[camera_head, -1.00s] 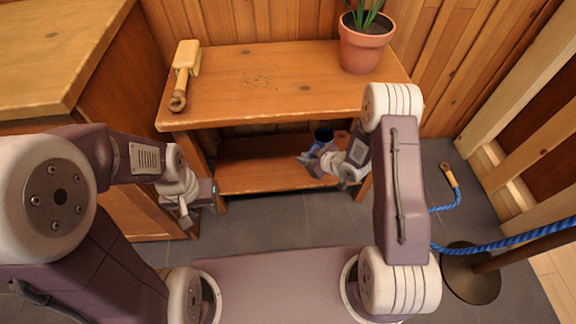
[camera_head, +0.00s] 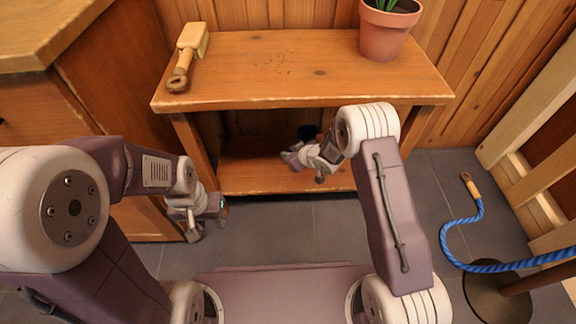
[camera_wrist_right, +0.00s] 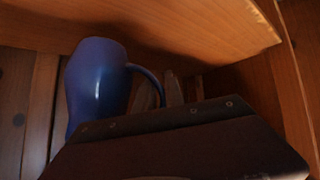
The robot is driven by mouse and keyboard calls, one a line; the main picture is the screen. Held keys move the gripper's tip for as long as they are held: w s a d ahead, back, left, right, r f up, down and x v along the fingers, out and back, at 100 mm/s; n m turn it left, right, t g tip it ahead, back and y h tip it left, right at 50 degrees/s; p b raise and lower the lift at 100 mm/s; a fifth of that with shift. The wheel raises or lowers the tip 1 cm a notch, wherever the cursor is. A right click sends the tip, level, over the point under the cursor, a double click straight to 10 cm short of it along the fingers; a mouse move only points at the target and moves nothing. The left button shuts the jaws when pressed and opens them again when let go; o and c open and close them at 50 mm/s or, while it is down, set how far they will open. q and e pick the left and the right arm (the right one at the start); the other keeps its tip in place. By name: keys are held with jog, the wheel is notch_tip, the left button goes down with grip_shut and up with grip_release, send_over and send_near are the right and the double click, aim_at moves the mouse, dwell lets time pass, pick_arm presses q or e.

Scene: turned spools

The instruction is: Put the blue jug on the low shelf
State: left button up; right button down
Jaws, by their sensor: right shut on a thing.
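The blue jug (camera_head: 307,132) is partly hidden beneath the bench top in the head view. In the right wrist view the jug (camera_wrist_right: 95,85) looks upright, with its handle toward the fingers. My right gripper (camera_head: 291,156) is shut on the jug, at the handle, between the bench top and the low shelf (camera_head: 245,180). In the right wrist view the fingertips (camera_wrist_right: 163,92) show by the handle. The jug's base is hidden, so I cannot tell whether it touches the shelf. My left gripper (camera_head: 207,213) hangs beside the bench's left front leg, its jaw opening unclear.
The wooden bench top (camera_head: 300,75) carries a brush (camera_head: 188,55) and a potted plant (camera_head: 385,32). A cabinet (camera_head: 45,35) stands on the left. A blue rope (camera_head: 455,235) and post base (camera_head: 495,292) are on the right. The shelf's visible front left is clear.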

jog(key=shift+w+a, duration=0.1)
jog(key=shift+w, duration=0.05)
notch_tip(320, 180, down, 4)
jog(key=b, duration=0.4)
jog(key=shift+f, duration=0.2)
jog(key=shift+r, duration=0.25)
jog(key=shift+f, duration=0.15)
jog(key=c, duration=1.4)
grip_release()
jog(key=shift+c, duration=0.2)
